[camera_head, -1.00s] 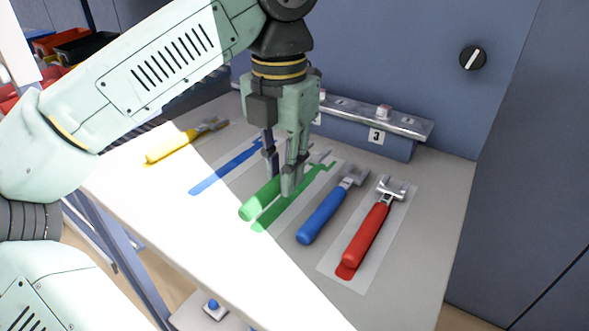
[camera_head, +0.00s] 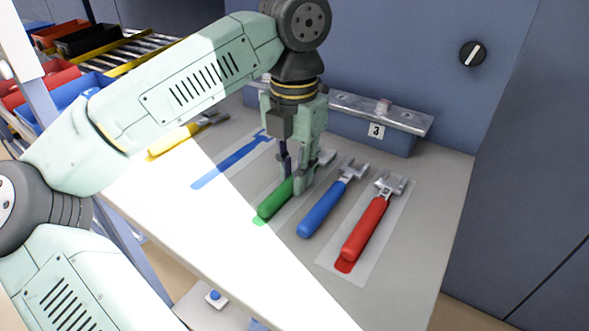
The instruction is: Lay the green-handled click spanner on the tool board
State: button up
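The green-handled click spanner (camera_head: 275,199) lies over its green painted outline on the tool board (camera_head: 205,212), its handle end toward the front. A little green outline shows past the handle end. My gripper (camera_head: 294,182) points down over the spanner, one finger on each side of it near the top of the handle, and appears shut on it. The fingers hide the spanner's neck; part of its metal head shows behind them. I cannot tell whether the spanner bears fully on the board.
A blue-handled spanner (camera_head: 323,208) lies close to the right, then a red-handled spanner (camera_head: 365,230) on its outline. A blue outline (camera_head: 228,166) is bare on the left. A yellow-handled spanner (camera_head: 174,141) lies further left. A rail block (camera_head: 385,125) stands behind.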

jog(key=o, duration=0.5)
jog(key=shift+c, duration=0.2)
jog(key=shift+r, duration=0.1)
notch_tip(320, 180, up, 12)
jog(key=shift+p, duration=0.3)
jog(key=shift+r, duration=0.1)
